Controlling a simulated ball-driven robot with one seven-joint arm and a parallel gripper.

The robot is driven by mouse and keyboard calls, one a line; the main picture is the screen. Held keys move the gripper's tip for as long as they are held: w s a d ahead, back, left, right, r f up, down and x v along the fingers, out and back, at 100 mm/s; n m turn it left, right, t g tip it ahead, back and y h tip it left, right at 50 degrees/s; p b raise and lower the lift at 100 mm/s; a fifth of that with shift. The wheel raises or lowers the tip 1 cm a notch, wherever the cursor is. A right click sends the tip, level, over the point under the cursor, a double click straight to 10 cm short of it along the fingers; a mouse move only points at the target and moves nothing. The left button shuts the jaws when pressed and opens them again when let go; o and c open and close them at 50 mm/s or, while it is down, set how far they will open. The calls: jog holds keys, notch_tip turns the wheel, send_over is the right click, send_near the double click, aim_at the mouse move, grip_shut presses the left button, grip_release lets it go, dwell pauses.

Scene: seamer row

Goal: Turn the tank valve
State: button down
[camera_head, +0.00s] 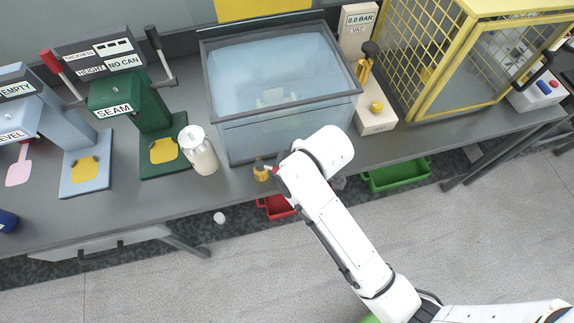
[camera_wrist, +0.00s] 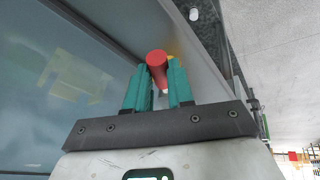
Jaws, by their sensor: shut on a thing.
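The clear tank (camera_head: 282,95) of bluish liquid stands on the bench. Its brass-yellow valve (camera_head: 261,169) sits at the lower front, and a bit of its red handle (camera_head: 275,170) shows beside my arm's end. In the wrist view, my gripper (camera_wrist: 160,80) has its two teal fingers shut on the red handle (camera_wrist: 157,60). A bit of the yellow valve body (camera_wrist: 174,61) shows behind it. The tank wall (camera_wrist: 75,75) fills the left of that view. My wrist hides the fingers in the head view, and how far the valve is turned cannot be told.
A lidded can (camera_head: 198,152) stands left of the tank, beside the green seamer (camera_head: 125,100). The vacuum unit (camera_head: 376,122) and yellow cage (camera_head: 465,50) stand to the right. A red bin (camera_head: 276,207) and green bin (camera_head: 397,174) sit below the bench edge.

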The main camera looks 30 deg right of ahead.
jog(key=c, duration=1)
grip_release()
jog(key=shift+o, duration=0.2)
jog(key=v, duration=1)
jog(key=shift+s+r, duration=0.15)
jog(key=shift+r, duration=0.2)
jog(key=shift+d, duration=0.1)
